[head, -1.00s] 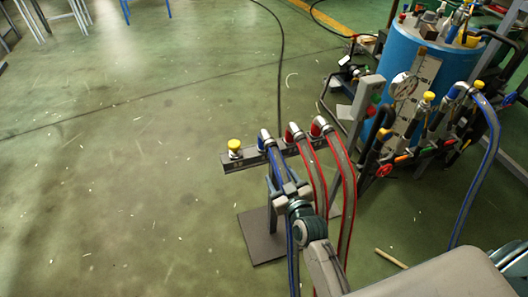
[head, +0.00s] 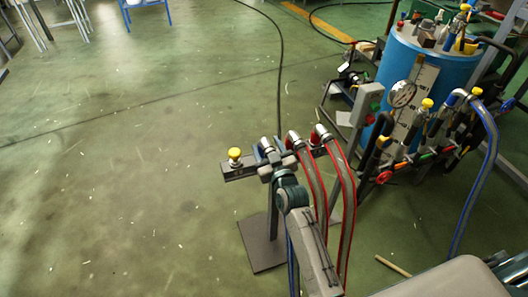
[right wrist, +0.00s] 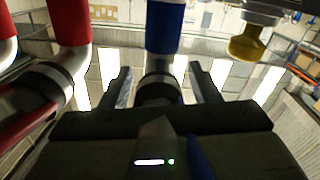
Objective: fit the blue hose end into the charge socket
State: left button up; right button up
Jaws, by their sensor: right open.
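The blue hose end (head: 266,145) sits on the dark rack bar (head: 240,170), between a yellow-capped fitting (head: 235,155) and two red hose ends (head: 293,138). My right gripper (head: 268,160) is at the blue hose end, partly covering it. In the right wrist view the open fingers of my right gripper (right wrist: 160,70) stand on either side of the blue hose end (right wrist: 165,28), with gaps visible at both sides. The blue hose hangs down behind my arm, mostly hidden. I cannot tell which fitting is the charge socket. My left gripper is not in view.
Red hoses (head: 347,215) hang close to the right of my arm. A blue tank (head: 432,55) with a gauge and a valve manifold (head: 425,150) stands at the right. Another blue hose (head: 487,165) loops there.

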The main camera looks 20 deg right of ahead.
jog(key=shift+w, duration=0.5)
grip_shut()
